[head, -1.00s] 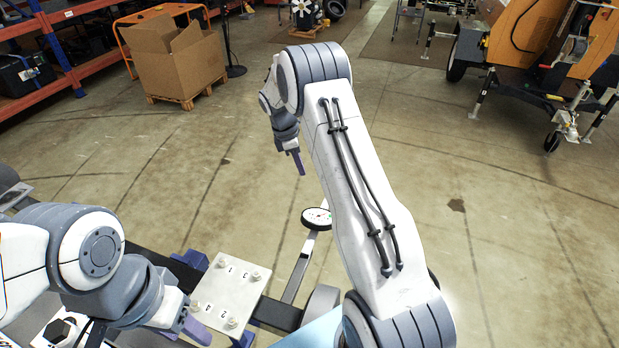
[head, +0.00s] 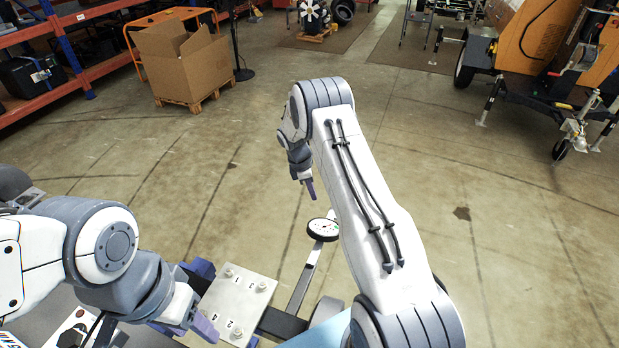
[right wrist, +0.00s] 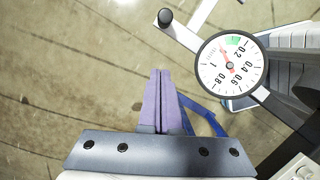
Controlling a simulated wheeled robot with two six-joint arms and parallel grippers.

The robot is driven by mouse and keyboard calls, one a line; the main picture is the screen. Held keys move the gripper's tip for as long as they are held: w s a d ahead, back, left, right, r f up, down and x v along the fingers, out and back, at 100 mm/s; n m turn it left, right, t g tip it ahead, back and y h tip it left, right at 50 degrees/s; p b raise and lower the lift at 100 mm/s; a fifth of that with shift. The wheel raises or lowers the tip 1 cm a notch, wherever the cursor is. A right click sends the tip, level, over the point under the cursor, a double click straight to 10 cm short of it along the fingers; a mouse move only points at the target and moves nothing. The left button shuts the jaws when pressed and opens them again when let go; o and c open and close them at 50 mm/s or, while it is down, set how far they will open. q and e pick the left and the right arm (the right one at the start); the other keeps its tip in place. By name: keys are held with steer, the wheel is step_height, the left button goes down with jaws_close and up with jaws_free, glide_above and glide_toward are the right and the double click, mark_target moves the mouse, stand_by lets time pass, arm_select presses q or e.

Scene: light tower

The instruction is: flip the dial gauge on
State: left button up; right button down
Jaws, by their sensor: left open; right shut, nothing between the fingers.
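The dial gauge (head: 323,229) has a round white face with a black rim and sits at the far end of a grey bar. In the right wrist view the gauge (right wrist: 230,66) shows a red needle, a green sector and a short arm with a black knob (right wrist: 165,17). My right gripper (head: 310,190) is shut and empty, just above and beyond the gauge in the head view. In the right wrist view its purple fingers (right wrist: 160,76) are together, left of the dial and apart from it. My left gripper (head: 190,326) is open beside the metal plate; its fingers are partly hidden.
A metal plate (head: 238,303) with bolts and numbers lies at the front, between the left gripper and the grey bar (head: 303,280). A cardboard box (head: 184,62) on a pallet, shelving and an orange machine (head: 545,40) stand far back. The floor around the gauge is open.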

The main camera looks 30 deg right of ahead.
steer(key=d+p, duration=0.1)
steer(key=s+d+f, duration=0.1)
steer(key=d, duration=0.1)
steer(key=d+f+p, duration=0.1)
steer(key=shift+s+d+f+p, duration=0.1)
steer(key=shift+s+d+p, duration=0.1)
steer(key=shift+s+p, duration=0.15)
steer(key=shift+s+d+m+b, duration=0.35)
steer(key=shift+s+d+m, duration=0.25)
steer(key=shift+s+d, duration=0.15)
steer(key=s+d+m+g+y+b, duration=0.1)
steer(key=s+d+m+b, duration=0.1)
steer(key=s+m, duration=0.6)
steer(key=s+d+m+g+y+b, duration=0.1)
steer(key=s+d+m+y+b, duration=0.2)
steer(key=s, duration=1)
steer(key=s+a+m, duration=0.5)
steer(key=s+m, duration=0.1)
steer(key=s, duration=0.2)
